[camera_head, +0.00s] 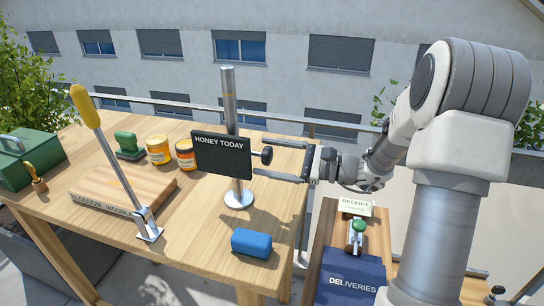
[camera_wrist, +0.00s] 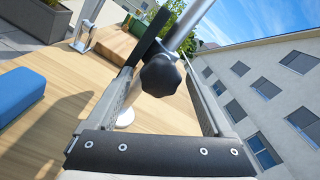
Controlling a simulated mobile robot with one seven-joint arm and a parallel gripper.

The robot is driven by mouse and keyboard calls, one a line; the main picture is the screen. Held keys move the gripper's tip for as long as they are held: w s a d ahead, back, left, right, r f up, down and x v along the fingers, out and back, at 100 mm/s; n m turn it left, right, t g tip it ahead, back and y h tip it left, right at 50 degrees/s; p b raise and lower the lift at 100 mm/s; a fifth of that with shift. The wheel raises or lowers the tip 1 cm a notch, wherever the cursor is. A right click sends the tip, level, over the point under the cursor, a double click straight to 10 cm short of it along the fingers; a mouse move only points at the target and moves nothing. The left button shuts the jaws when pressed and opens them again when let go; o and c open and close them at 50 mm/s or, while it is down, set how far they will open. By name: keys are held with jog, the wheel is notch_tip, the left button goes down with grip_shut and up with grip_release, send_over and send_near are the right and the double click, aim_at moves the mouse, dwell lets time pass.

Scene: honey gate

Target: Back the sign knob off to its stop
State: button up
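The sign knob (camera_head: 267,155) is a dark, lobed knob at the right edge of the black HONEY TODAY sign (camera_head: 221,154). The sign sits on an upright metal post (camera_head: 230,104) with a round base on the table. In the wrist view the knob (camera_wrist: 160,75) lies between the two fingers, towards their tips. My gripper (camera_head: 256,157) is open, with one finger on either side of the knob. I see gaps between the knob and the fingers. The sign shows edge-on in the wrist view (camera_wrist: 150,37), behind the knob.
A lever with a yellow handle (camera_head: 86,105) and a wooden block (camera_head: 124,190) stand at left. A blue block (camera_head: 251,243) lies in front of the post. Two honey jars (camera_head: 159,150) and a green stamp (camera_head: 129,146) are behind. A blue DELIVERIES box (camera_head: 350,277) is at lower right.

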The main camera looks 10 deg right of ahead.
aim_at(272, 157)
jog(key=shift+o, duration=0.2)
jog(key=shift+o, duration=1)
jog(key=shift+v, duration=3.2)
jog(key=shift+s+d, duration=0.15)
jog(key=shift+d, duration=0.15)
